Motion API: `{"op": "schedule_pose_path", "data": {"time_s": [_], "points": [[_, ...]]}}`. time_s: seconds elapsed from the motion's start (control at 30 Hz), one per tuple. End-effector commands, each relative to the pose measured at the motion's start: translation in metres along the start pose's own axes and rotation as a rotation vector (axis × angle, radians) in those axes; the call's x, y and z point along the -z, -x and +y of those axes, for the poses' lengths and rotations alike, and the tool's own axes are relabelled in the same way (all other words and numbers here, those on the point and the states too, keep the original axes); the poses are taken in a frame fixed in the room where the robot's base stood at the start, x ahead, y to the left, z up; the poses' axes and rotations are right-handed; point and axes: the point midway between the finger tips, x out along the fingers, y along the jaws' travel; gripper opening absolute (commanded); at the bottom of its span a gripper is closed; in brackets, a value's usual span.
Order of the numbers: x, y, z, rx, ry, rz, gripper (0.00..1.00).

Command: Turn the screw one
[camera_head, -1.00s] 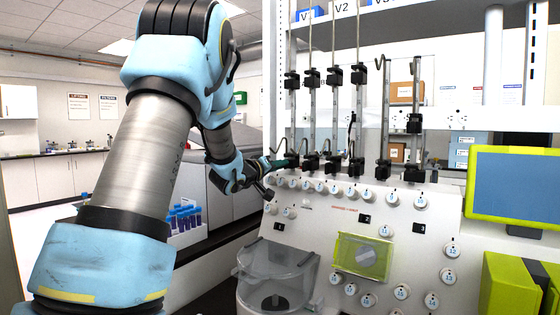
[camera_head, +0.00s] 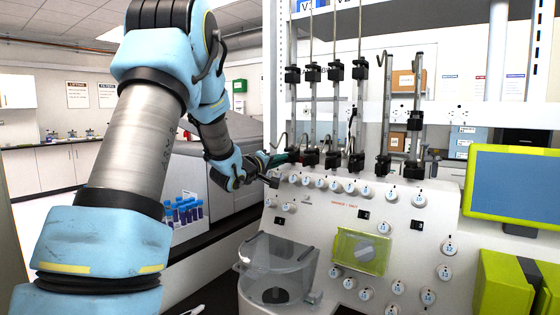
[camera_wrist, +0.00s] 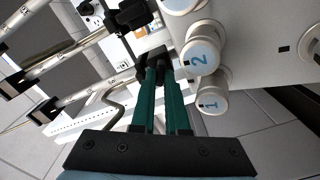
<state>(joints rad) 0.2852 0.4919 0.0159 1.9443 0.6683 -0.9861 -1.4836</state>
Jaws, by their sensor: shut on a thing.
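My gripper (camera_head: 291,155) reaches in from the left to the lower black clamps at the panel's back edge. In the wrist view its green fingers (camera_wrist: 153,98) are close together. Their dark tips close on a small black part, which I take to be screw one (camera_wrist: 153,56); the tips hide most of it. A black clamp (camera_wrist: 128,14) on a metal rod is just beyond. White knobs marked 1 (camera_wrist: 210,101) and 2 (camera_wrist: 200,57) stand right beside the fingers, apart from the grip. In the head view the wrist and clamps hide the screw.
The white panel (camera_head: 320,225) carries several numbered knobs and a yellow-green box (camera_head: 362,250). A clear round vessel (camera_head: 280,262) stands at its front left. Upright rods with black clamps rise behind. A monitor (camera_head: 512,188) is at the right, blue-capped tubes (camera_head: 183,210) at the left.

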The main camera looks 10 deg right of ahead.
Motion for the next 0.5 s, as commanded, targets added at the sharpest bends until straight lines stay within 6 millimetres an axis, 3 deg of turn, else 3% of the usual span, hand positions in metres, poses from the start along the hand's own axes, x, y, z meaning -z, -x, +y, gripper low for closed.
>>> {"op": "schedule_pose_path", "data": {"time_s": [0.17,0.2,0.43,0.5], "points": [[-0.0003,0.0000,-0.0003,0.000,0.000,0.000,0.00],[-0.0003,0.0000,-0.0004,0.001,0.000,0.000,0.14],[-0.0002,0.0000,-0.0003,0.001,-0.001,0.000,0.40],[-0.0002,0.0001,-0.0003,0.001,-0.001,0.000,0.42]]}}
